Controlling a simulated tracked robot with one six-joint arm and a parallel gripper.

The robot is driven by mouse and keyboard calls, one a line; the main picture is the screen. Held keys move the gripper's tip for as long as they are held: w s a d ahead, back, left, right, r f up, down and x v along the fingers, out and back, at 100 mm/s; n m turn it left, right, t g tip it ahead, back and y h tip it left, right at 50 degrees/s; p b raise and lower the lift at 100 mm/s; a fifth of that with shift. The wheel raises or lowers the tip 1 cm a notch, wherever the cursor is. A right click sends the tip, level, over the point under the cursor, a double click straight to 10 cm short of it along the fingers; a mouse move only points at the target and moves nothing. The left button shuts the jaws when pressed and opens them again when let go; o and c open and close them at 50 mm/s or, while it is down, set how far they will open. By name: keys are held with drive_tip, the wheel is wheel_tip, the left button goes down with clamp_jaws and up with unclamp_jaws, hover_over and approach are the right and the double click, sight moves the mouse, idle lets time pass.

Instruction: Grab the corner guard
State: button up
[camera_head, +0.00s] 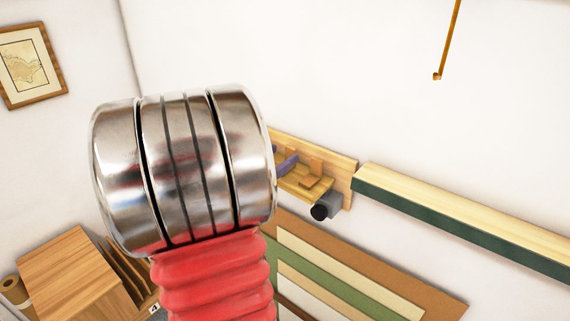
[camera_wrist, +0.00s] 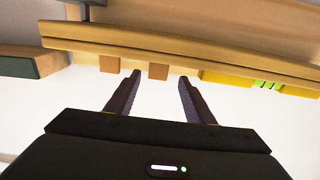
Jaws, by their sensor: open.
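Two small orange-brown pieces lie on a wooden wall shelf in the head view; the angled one, likely the corner guard (camera_head: 316,166), is at the shelf's right part. In the wrist view a small brown block (camera_wrist: 158,71), probably the same piece, shows at the shelf edge between my fingertips. My gripper (camera_wrist: 160,76) is open, its two dark fingers pointing at the shelf, with nothing visibly clamped. I cannot tell how deep the block sits between them. In the head view my arm hides most of the gripper; purple bits by the shelf look like its fingers.
The wooden shelf (camera_head: 348,180) has a raised back. A second brown block (camera_wrist: 109,63) and a yellow-green item (camera_wrist: 268,84) are along it in the wrist view. A long green-fronted ledge (camera_head: 460,224) runs right. A framed print (camera_head: 30,65) hangs left.

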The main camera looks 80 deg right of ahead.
sight(288, 150)
drive_tip(key=shift+d, duration=0.1)
drive_tip(key=shift+x, duration=2.5)
drive_tip(key=shift+s, duration=0.1)
drive_tip(key=c, duration=1.1)
